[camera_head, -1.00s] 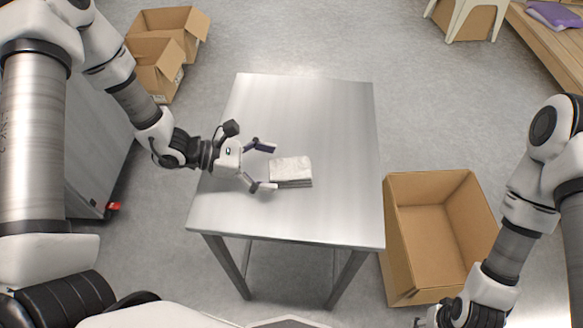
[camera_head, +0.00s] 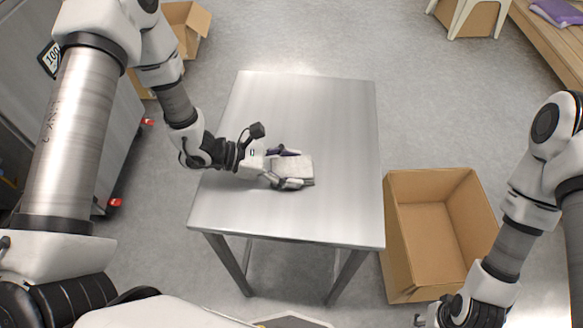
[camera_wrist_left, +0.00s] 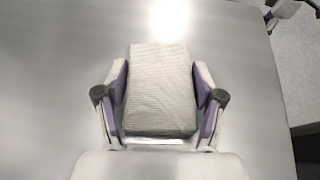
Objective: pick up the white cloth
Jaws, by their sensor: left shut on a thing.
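The white cloth (camera_head: 297,166) is a folded rectangular stack on the steel table (camera_head: 300,215), near the table's middle. My left gripper (camera_head: 290,168) comes in from the left and is shut on the cloth, one finger on each long side. In the left wrist view the cloth (camera_wrist_left: 162,90) stands between the purple finger pads (camera_wrist_left: 162,95), and its far end sticks out past them. I cannot tell whether the cloth is clear of the table top. My right gripper (camera_head: 440,315) is only partly in view at the bottom edge, and its fingers cannot be made out.
An open cardboard box (camera_head: 435,230) stands on the floor to the right of the table. Another cardboard box (camera_head: 188,28) is at the upper left, partly behind my left arm. A grey cabinet (camera_head: 85,130) stands on the left. The rest of the table top is bare.

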